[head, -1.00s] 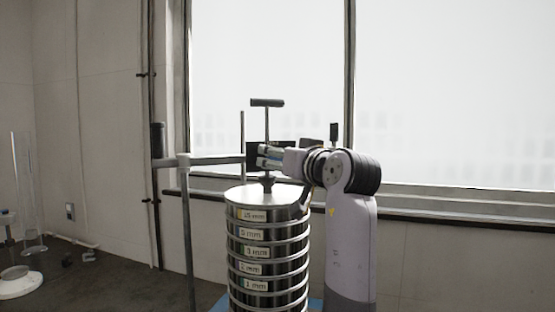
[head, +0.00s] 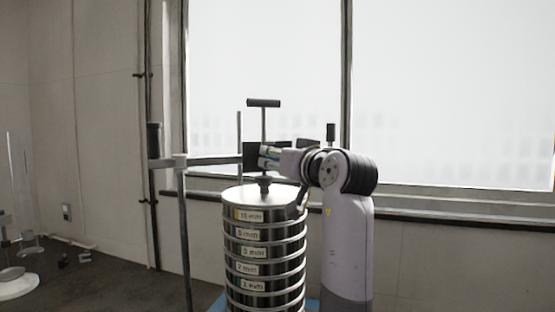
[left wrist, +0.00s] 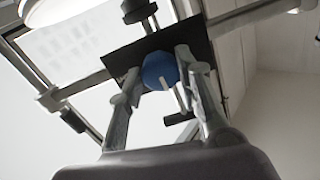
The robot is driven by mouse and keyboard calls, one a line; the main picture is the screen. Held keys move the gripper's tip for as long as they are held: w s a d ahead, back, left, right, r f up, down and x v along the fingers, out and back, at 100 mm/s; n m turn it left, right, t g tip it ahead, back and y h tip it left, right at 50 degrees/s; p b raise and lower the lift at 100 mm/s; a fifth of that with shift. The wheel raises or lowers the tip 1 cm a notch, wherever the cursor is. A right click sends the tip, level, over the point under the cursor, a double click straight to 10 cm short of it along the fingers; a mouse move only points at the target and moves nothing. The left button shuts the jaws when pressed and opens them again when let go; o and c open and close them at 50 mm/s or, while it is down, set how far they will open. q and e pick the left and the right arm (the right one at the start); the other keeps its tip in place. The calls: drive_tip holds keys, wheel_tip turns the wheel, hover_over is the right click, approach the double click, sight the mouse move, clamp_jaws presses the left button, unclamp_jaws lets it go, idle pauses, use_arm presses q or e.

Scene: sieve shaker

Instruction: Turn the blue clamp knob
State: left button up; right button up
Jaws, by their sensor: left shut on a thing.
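The blue clamp knob (left wrist: 160,71) shows in the left wrist view, in front of a dark plate (left wrist: 160,47). My left gripper (left wrist: 158,68) has one finger on each side of the knob and is shut on it. In the head view my left gripper (head: 268,157) is at the clamp beside the threaded rod, above the sieve stack (head: 262,245). The knob is mostly hidden there by the fingers. A black T-handle (head: 263,103) tops the rod. My right gripper is not in view.
The stack carries labelled sieves under a metal lid (head: 263,195). A grey crossbar (head: 215,161) joins the clamp to an upright post (head: 186,230) at the left. A window (head: 265,60) and its sill are behind. Glassware and a white base (head: 15,285) stand at far left.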

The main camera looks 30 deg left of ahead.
use_arm(q)
drive_tip(key=shift+m, duration=0.4)
drive_tip(key=m+p, duration=0.2)
drive_tip(key=m, duration=0.2)
drive_tip(key=shift+r, duration=0.1)
drive_tip(key=m+p, duration=0.3)
drive_tip(key=m, duration=0.1)
drive_tip(key=shift+m, duration=0.4)
drive_tip(key=m+p, duration=0.3)
drive_tip(key=m, duration=0.1)
drive_tip(key=shift+m+t, duration=0.3)
drive_tip(key=shift+m+p, duration=2.1)
drive_tip(key=shift+f, duration=0.2)
drive_tip(key=o, duration=1.1)
